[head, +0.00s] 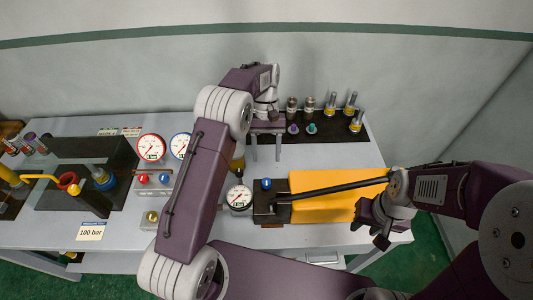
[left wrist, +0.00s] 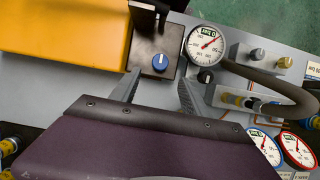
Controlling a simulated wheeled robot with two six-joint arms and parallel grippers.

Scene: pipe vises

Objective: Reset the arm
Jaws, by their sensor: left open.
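My left gripper (head: 265,148) is over the back middle of the bench, its two fingers apart with nothing between them. In the left wrist view its fingers (left wrist: 160,92) are also spread and empty. My right gripper (head: 374,232) is at the right of the bench, near the far end of a black lever (head: 325,189). Its fingers are partly hidden, and I cannot tell how far apart they are. The lever runs from a dark pump block (head: 270,213) over a yellow body (head: 318,209). A blue knob (head: 266,184) sits on the block.
A white gauge (head: 239,197) stands left of the pump block. Red-rimmed (head: 151,147) and blue-rimmed (head: 181,146) gauges stand further left. Several fittings stand on a dark mat (head: 345,131) at the back right. A "100 bar" card (head: 91,231) lies front left. My left arm hides the bench middle.

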